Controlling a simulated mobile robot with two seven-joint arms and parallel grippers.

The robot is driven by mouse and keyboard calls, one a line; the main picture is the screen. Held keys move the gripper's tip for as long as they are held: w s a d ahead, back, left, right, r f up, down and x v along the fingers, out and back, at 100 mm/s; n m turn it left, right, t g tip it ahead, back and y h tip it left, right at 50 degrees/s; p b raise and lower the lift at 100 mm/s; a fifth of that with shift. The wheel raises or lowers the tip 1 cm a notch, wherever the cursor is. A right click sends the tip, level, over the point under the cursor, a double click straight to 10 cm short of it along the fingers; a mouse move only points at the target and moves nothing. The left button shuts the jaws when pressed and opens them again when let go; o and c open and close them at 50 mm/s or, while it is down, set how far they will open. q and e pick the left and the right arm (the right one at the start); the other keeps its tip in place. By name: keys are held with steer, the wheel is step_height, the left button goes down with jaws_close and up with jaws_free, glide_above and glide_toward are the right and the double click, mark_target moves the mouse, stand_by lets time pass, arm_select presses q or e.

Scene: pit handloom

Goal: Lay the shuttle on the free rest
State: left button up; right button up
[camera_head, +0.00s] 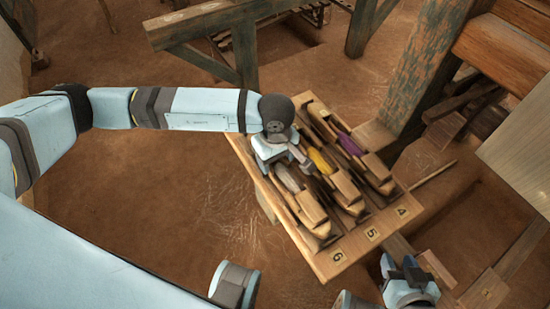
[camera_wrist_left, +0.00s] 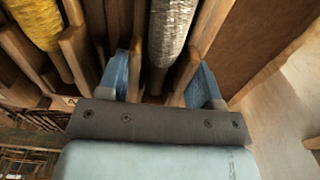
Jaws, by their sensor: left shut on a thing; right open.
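A wooden board (camera_head: 337,263) carries rests marked 6, 5 and 4. A shuttle with silver-grey yarn (camera_head: 287,178) is in line with mark 6; it also shows in the left wrist view (camera_wrist_left: 168,35). My left gripper (camera_head: 292,158) is shut on this shuttle, with a blue finger on each side in the left wrist view (camera_wrist_left: 170,82). I cannot tell whether the shuttle touches its rest. A yellow-yarn shuttle (camera_head: 320,162) lies at mark 5 and a purple-yarn shuttle (camera_head: 350,145) at mark 4. My right gripper (camera_head: 402,268) is open and empty off the board's near right corner.
A weathered wooden post (camera_head: 428,65) stands close behind the board's right side. A wooden beam frame (camera_head: 215,20) is at the back. A thin stick (camera_head: 433,175) juts out to the right. The earth floor (camera_head: 200,215) left of the board is clear.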

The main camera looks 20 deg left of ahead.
arm_select(q)
steer(key=o, duration=1.2)
steer(key=shift+c, duration=0.2)
steer(key=shift+r, duration=0.1)
steer(key=shift+r+p, duration=1.9)
steer(key=shift+r, duration=2.05)
steer(key=shift+s+f, duration=0.1)
